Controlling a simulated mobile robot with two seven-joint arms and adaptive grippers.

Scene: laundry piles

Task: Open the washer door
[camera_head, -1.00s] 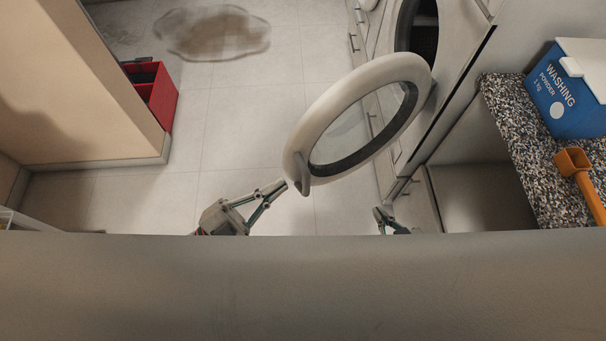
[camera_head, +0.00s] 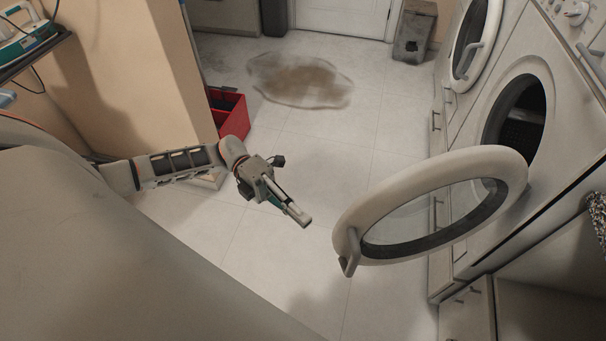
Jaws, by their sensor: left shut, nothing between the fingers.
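The washer door (camera_head: 352,232) is a round white ring with a glass middle. It stands swung wide open, out from the washer's dark round opening (camera_head: 519,114) at the right. Its small grey handle (camera_head: 349,256) is on the lower left of the ring. My left gripper (camera_head: 304,220) is shut and empty, left of the door and apart from the handle. My right gripper is not in this view.
A second machine with a round door (camera_head: 464,62) stands beyond the washer. A red box (camera_head: 234,122) is by the wall at the left. A brown puddle (camera_head: 300,80) lies on the tiled floor. A grey bin (camera_head: 414,33) stands at the back. Floor left of the door is clear.

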